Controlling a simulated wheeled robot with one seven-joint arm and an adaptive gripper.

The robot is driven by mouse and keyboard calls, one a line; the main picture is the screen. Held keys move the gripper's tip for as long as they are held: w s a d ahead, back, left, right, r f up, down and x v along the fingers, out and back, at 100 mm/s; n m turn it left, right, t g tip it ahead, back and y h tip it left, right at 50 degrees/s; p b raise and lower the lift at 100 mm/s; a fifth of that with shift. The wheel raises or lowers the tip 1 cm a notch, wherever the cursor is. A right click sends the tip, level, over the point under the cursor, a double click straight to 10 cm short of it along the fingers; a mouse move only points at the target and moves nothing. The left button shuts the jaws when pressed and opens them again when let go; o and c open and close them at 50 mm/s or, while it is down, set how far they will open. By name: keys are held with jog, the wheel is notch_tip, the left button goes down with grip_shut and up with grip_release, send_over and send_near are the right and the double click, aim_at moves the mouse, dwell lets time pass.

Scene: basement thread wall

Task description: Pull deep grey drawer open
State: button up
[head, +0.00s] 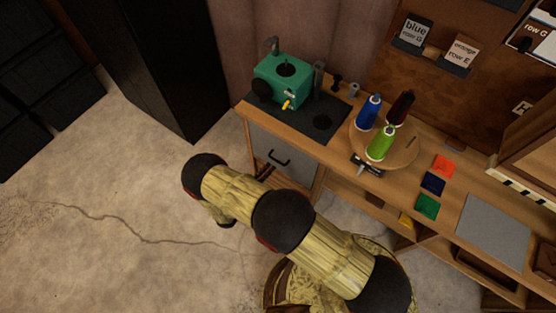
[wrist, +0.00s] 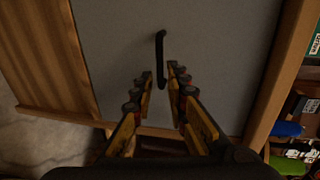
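The deep grey drawer (head: 284,160) is set in the wooden bench below the green machine, and its front looks flush with the frame. Its black bar handle (head: 279,158) shows on the front. In the wrist view the drawer front (wrist: 220,60) fills the middle, and the handle (wrist: 160,60) stands upright in the picture. My gripper (wrist: 159,75) is open, with its yellow and black fingers on either side of the handle's lower end. Whether the fingers touch the handle cannot be told.
A green machine (head: 283,80) stands on the bench top. Blue, dark red and green thread spools stand on a round wooden board (head: 405,155). A black cabinet (head: 145,60) stands at the back left. The concrete floor (head: 110,190) at left is clear.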

aim_at(278, 161)
jog(key=b+x, duration=0.1)
jog(key=x, duration=0.6)
jog(key=shift+d, duration=0.1)
jog(key=shift+c, duration=0.3)
grip_shut()
dwell(0.4)
